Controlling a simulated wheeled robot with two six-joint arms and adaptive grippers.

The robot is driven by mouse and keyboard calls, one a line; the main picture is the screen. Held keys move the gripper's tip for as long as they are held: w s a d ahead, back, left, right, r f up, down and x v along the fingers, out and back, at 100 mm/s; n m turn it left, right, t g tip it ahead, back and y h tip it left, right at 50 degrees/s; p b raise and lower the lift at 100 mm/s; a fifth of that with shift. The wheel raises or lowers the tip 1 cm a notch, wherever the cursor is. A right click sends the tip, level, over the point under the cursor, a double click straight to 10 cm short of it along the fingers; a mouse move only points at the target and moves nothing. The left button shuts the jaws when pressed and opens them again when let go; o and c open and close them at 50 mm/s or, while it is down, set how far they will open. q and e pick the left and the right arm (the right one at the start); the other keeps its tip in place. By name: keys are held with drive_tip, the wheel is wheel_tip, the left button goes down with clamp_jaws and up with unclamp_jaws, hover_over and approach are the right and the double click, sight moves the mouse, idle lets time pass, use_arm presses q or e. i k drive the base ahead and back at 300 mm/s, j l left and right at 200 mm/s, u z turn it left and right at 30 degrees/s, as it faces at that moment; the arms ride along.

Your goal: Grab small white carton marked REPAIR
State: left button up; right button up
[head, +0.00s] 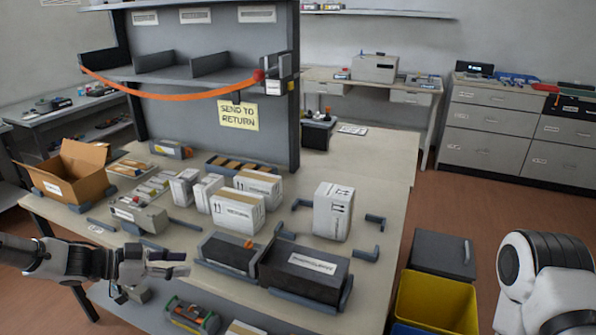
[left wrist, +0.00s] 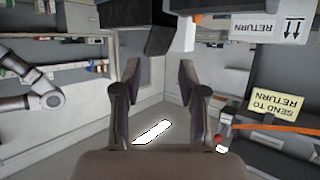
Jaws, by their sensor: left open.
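Several white cartons stand on the table in the head view: two small ones side by side, the left carton (head: 184,188) and the right carton (head: 207,191), and larger ones to their right. I cannot read REPAIR on any of them. My left gripper (head: 168,264) is open and empty at the table's front left, in front of and below the small cartons, fingers pointing right. Its open fingers also show in the left wrist view (left wrist: 162,92), with nothing between them. My right gripper is out of view.
A large white carton (head: 238,211) and a tall white carton (head: 332,212) stand near the middle. A dark bin (head: 304,272) lies at the front edge, and a grey device (head: 138,215) sits near the left gripper. A carton marked RETURN (left wrist: 262,30) appears upside down in the wrist view.

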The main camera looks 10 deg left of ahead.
sight(268, 185)
drive_tip(key=i+j+z, duration=0.2)
drive_tip(key=j+z, duration=0.3)
drive_tip(key=j, duration=0.4)
drive_tip(key=i+j+z, duration=0.1)
drive_tip(key=j+z, duration=0.35)
drive_tip(key=j, duration=0.5)
drive_tip(key=k+j+z, duration=0.1)
drive_tip(key=j+z, duration=0.4)
drive_tip(key=j, duration=0.45)
drive_tip(key=j+z, duration=0.25)
drive_tip(key=j, duration=0.55)
